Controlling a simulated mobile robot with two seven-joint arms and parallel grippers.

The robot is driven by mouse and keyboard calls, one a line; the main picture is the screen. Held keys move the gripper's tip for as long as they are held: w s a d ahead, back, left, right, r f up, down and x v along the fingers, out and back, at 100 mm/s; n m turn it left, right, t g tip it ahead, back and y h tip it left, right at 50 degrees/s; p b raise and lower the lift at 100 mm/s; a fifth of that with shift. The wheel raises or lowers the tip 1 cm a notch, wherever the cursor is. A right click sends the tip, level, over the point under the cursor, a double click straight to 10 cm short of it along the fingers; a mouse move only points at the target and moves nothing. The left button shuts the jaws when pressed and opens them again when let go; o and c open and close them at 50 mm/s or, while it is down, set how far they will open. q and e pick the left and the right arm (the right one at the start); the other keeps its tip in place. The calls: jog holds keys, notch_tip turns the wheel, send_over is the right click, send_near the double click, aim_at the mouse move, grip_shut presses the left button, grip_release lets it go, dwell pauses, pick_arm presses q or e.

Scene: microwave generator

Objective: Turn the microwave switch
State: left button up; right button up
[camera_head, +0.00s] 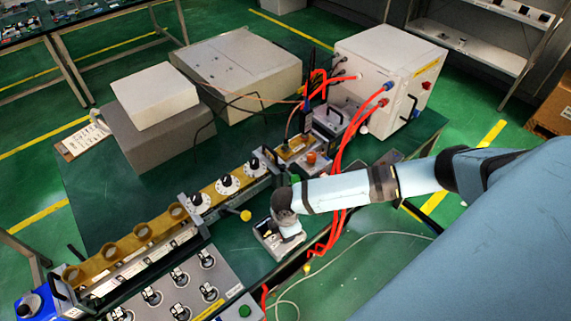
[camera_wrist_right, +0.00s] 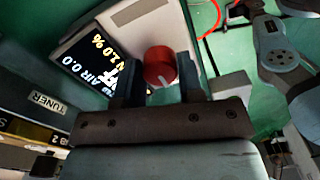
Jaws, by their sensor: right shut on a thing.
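The microwave switch appears as a red round knob (camera_wrist_right: 160,64) with a pale mark on its face, on a small light box (camera_wrist_right: 133,16) with a dark lit display (camera_wrist_right: 88,62). My right gripper (camera_wrist_right: 159,78) has one finger on each side of the knob and is shut on it. In the head view my right arm reaches in from the right, and its wrist is over the small box (camera_head: 267,241). My left gripper is not in view.
A waveguide rail (camera_head: 140,238) with several dials runs left of my wrist. A grey panel with switches (camera_head: 185,282) lies in front. Red hoses (camera_head: 350,150) lead to a white cabinet (camera_head: 385,75) behind. A yellow knob (camera_head: 245,215) sticks out close to my wrist.

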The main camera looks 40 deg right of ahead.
jog(key=o, duration=0.9)
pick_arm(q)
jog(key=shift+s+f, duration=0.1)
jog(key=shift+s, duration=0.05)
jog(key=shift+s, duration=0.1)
pick_arm(e)
jog(key=shift+r, duration=0.3)
pick_arm(q)
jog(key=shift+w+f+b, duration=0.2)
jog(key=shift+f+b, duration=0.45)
jog(key=shift+b, duration=0.1)
pick_arm(e)
notch_tip(320, 180, up, 13)
jog(key=shift+r, duration=0.15)
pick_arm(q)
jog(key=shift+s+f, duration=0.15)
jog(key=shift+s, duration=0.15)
